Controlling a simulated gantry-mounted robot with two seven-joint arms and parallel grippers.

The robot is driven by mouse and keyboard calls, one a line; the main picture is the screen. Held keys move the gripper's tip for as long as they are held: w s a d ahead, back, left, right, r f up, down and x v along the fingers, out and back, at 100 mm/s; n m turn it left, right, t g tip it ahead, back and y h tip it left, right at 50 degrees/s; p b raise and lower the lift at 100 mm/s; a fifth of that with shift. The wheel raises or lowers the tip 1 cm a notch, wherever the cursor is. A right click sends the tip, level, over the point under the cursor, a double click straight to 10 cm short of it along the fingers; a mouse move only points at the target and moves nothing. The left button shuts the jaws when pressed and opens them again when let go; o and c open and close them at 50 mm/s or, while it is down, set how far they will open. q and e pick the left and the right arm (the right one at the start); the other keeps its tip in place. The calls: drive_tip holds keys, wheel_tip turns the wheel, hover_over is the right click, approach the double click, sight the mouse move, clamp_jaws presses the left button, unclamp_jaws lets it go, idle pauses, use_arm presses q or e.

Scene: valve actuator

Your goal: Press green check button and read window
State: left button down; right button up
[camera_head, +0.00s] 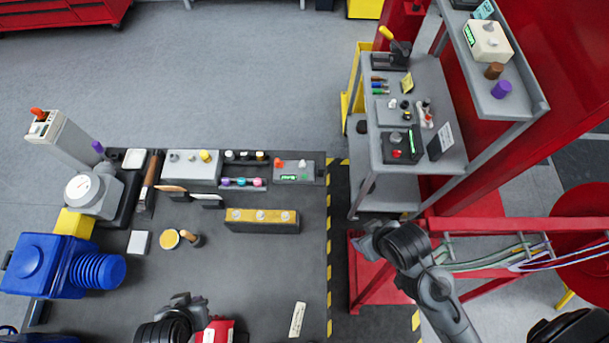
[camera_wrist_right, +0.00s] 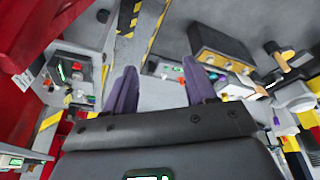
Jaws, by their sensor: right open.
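A single green check button cannot be made out; several units carry small green displays or windows. A low grey panel (camera_head: 293,171) at the bench's back right has a red-orange knob and green marks. A dark box (camera_head: 402,145) on the grey cart has a red button and a green window. A cream box (camera_head: 488,40) on the high shelf has a green window. My right gripper (camera_head: 372,238) is right of the bench, touching none of these. In the right wrist view its purple fingers (camera_wrist_right: 161,88) are apart and empty. My left gripper (camera_head: 187,302) is low over the bench; its jaws are unclear.
A blue actuator (camera_head: 50,265) and a round gauge (camera_head: 88,190) stand at the left. A brass-topped block (camera_head: 262,219) sits mid-bench. A red rail (camera_head: 520,228) with cables runs at the right. The bench's front middle is mostly clear.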

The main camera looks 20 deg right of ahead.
drive_tip(key=shift+s+d, duration=0.1)
drive_tip(key=shift+s, duration=0.05)
drive_tip(key=c, duration=0.9)
clamp_jaws()
idle(0.5)
